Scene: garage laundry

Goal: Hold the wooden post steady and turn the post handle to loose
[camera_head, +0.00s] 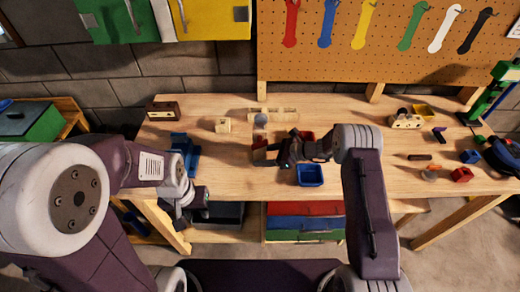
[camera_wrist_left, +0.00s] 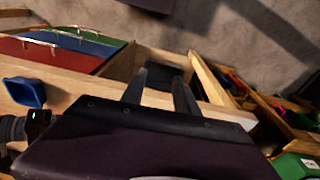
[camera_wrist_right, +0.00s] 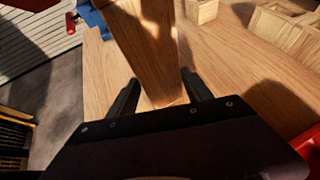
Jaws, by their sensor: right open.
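In the right wrist view the wooden post (camera_wrist_right: 150,45) runs from the top edge down to between the fingers of my right gripper (camera_wrist_right: 160,90). Those fingers stand apart on either side of it; I cannot tell whether either touches it. In the head view my right gripper (camera_head: 270,155) is over the middle of the workbench and hides much of what is there. My left gripper (camera_head: 202,198) is low at the bench's front edge; in the left wrist view its fingers (camera_wrist_left: 160,82) are apart with nothing held between them. I cannot make out the post handle for certain.
The workbench (camera_head: 350,185) carries a blue tool (camera_head: 185,148), a small wooden block (camera_head: 222,125), a wooden rack (camera_head: 285,114) and a blue bin (camera_head: 310,175). Coloured drawers (camera_head: 305,222) sit below. Loose parts lie at the right; bare wood shows between.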

